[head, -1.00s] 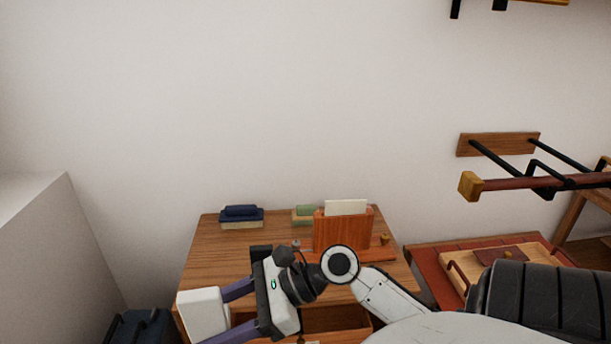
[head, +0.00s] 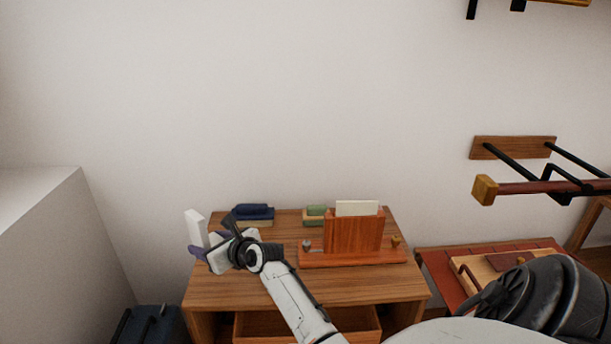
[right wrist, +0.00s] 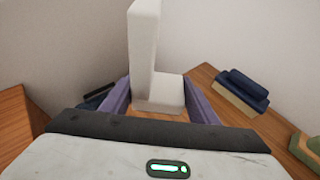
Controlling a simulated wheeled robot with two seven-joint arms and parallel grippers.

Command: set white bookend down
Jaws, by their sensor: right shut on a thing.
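The white bookend (head: 194,228) is an L-shaped block with a tall upright plate and a short foot. My right gripper (head: 203,250) is shut on it at the left back edge of the wooden desk (head: 230,290). In the right wrist view the bookend (right wrist: 143,45) stands upright, its foot between the purple fingers (right wrist: 158,98). Wood shows just below the foot. I cannot tell whether the foot touches the desk top. My left gripper is not in view.
A dark blue book stack (head: 254,213) lies right of the bookend, with green books (head: 316,213) beyond. A reddish wooden letter holder (head: 353,236) with cream paper stands on the desk. An open drawer (head: 305,325) is below. The desk's front left is clear.

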